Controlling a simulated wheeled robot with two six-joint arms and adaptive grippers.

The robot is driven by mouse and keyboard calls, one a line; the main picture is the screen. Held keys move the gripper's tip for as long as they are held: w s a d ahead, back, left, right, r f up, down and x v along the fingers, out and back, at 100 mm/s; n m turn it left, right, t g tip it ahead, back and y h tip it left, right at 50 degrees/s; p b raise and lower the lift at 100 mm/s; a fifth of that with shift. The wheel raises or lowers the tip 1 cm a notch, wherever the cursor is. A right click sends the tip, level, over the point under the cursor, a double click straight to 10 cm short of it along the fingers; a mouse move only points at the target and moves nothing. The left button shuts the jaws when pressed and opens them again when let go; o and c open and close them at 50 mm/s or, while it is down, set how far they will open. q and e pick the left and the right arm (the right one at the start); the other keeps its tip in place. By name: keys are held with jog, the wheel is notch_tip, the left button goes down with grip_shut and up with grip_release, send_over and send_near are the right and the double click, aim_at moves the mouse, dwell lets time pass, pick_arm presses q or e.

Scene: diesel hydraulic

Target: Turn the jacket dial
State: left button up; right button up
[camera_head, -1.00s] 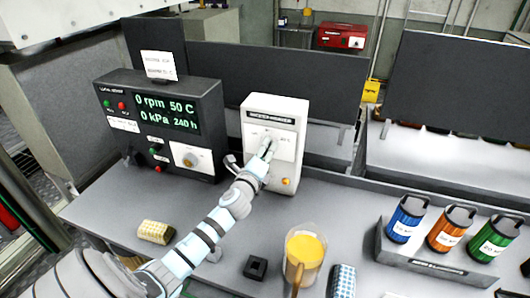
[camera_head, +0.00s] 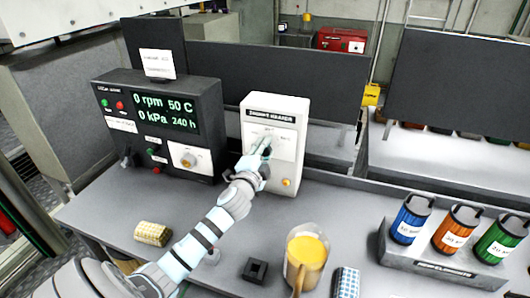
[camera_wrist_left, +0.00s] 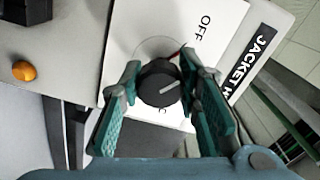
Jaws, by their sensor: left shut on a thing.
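The white jacket heater box (camera_head: 258,112) stands upright at the back of the bench. Its black round dial (camera_wrist_left: 160,88) shows in the left wrist view, with a pale pointer line on its face. The word OFF is printed beside it. My left gripper (camera_head: 264,148) reaches the front panel in the head view and hides the dial there. In the left wrist view, its two green-padded fingers (camera_wrist_left: 160,76) close on the dial from both sides. My right gripper is not in view.
A dark control box (camera_head: 208,112) with a green readout stands left of the heater. An amber-filled jug (camera_head: 305,252), a small black block (camera_head: 255,270) and a yellowish block (camera_head: 152,234) are on the bench. A rack (camera_head: 425,262) of coloured canisters is at right.

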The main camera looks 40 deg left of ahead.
pick_arm(q)
jog(key=shift+n, duration=0.6)
jog(key=o, duration=1.2)
jog(key=shift+s, duration=0.1)
jog(key=v, duration=1.2)
